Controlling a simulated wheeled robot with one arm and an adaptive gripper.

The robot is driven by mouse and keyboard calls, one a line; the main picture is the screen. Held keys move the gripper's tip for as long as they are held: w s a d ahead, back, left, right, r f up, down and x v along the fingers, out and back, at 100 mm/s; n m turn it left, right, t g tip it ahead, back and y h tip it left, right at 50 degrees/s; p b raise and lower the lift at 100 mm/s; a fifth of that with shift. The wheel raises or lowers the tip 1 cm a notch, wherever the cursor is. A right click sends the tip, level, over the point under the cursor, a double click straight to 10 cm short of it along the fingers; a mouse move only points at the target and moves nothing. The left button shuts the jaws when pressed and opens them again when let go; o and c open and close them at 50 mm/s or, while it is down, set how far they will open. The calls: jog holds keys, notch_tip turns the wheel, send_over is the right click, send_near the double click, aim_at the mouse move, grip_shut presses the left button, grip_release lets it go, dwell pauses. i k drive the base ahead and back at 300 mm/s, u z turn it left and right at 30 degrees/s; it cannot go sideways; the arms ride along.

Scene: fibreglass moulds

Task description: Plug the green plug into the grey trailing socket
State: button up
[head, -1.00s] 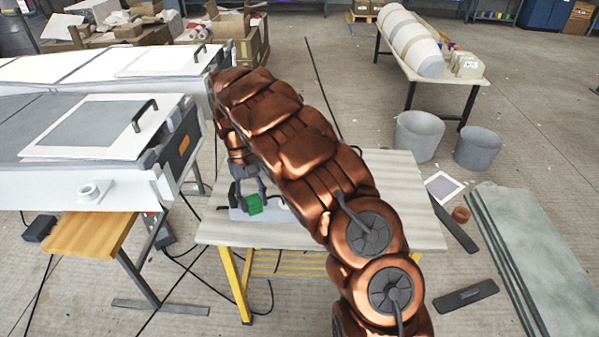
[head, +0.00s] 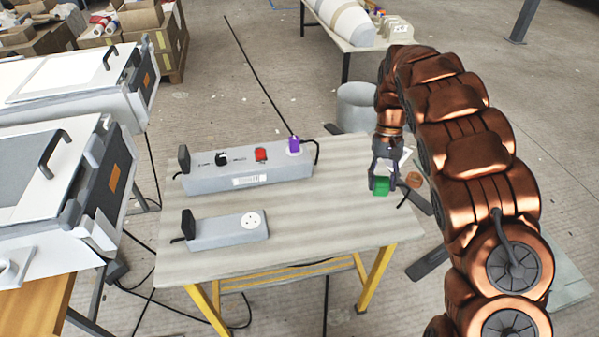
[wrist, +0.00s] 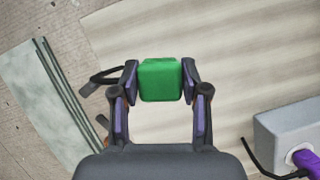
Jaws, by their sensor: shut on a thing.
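My gripper (head: 383,182) is shut on the green plug (head: 381,187) above the right end of the table. In the wrist view the green plug (wrist: 160,80) sits between both fingertips, with a short black cable beside it on the left. The grey trailing socket (head: 228,231) lies on the front left of the table, left of my gripper and apart from it. One round white outlet (head: 251,220) shows on its top near its right end, with nothing in it. The plug's pins are hidden.
A longer grey power strip (head: 215,179) lies behind it on the table (head: 330,215), with a purple plug (head: 294,145) in its right end and a red switch (head: 260,154). White moulds (head: 45,185) stand at the left. The table's middle and front right are clear.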

aim_at(226, 230)
jog(key=z, duration=1.05)
jog(key=k, duration=1.25)
jog(key=u, duration=2.15)
jog(key=i, duration=1)
jog(key=u, duration=0.05)
